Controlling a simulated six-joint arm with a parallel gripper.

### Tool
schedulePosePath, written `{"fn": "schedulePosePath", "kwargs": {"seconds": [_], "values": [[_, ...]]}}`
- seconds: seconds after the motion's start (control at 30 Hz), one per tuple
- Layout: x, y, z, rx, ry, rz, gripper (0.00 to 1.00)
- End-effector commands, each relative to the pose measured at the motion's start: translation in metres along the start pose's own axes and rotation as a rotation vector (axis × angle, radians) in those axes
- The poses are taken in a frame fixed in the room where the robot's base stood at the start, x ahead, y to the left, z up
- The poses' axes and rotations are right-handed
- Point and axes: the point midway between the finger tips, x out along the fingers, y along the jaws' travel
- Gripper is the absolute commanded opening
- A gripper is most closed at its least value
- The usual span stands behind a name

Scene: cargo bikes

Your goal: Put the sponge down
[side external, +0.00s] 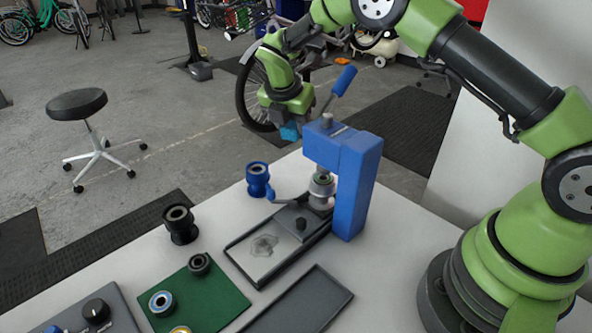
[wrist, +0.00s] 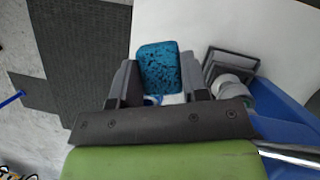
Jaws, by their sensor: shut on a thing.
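The blue sponge (wrist: 159,68) sits between my gripper's two dark fingers (wrist: 160,84) in the wrist view. In the side view, a small part of the sponge (side external: 290,132) shows below my green gripper (side external: 287,118). My gripper is shut on the sponge and holds it in the air, behind the blue press and to the left of its top. Most of the sponge is hidden by the gripper in the side view.
A blue press (side external: 356,180) with a raised lever (side external: 344,81) stands close to my gripper. A blue spool (side external: 257,180), a black spool (side external: 181,225), a green mat (side external: 222,300) and a dark empty tray (side external: 300,305) are on the white table (side external: 120,262).

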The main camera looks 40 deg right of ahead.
Motion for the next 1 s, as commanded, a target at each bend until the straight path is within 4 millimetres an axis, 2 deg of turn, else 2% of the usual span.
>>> {"fn": "schedulePosePath", "kwargs": {"seconds": [0.03,0.13,0.3,0.47,0.7,1.0], "values": [[0.004,-0.001,0.007,-0.009,-0.004,0.003,0.23],[0.018,-0.003,0.009,-0.027,-0.008,0.005,0.23],[0.047,-0.003,-0.003,-0.030,-0.007,0.005,0.23],[0.062,-0.002,-0.009,-0.028,-0.008,0.006,0.23],[0.094,-0.003,-0.022,-0.029,-0.008,0.007,0.23],[0.097,-0.002,-0.023,-0.026,-0.008,0.009,0.23]]}}
